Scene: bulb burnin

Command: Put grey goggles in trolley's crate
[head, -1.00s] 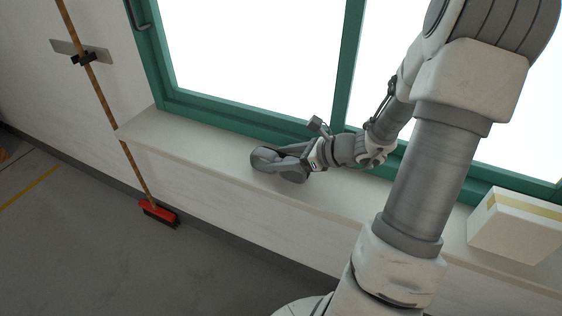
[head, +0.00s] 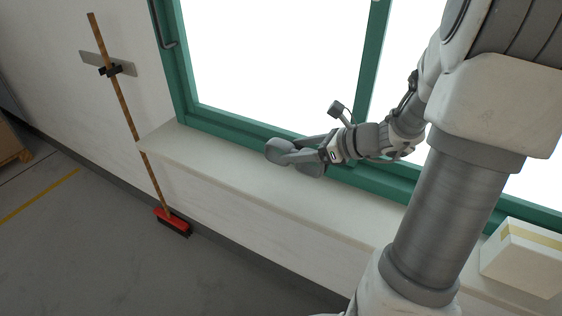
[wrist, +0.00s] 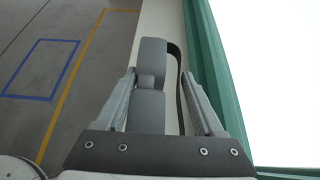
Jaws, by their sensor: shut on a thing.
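The grey goggles (head: 280,150) are held in my gripper (head: 312,149), above the white window sill. In the wrist view the goggles (wrist: 151,65) stand between the two fingers of my gripper (wrist: 157,88), with a dark strap (wrist: 176,75) looping to the right. My gripper is shut on them. In the head view the fingers partly cover the goggles. The trolley and its crate are not in view.
The window sill (head: 230,180) runs below a green-framed window (head: 235,121). A white box with a yellow band (head: 522,262) sits at its right end. A red broom (head: 172,222) leans on the wall at left. Open floor (head: 90,255) lies in front.

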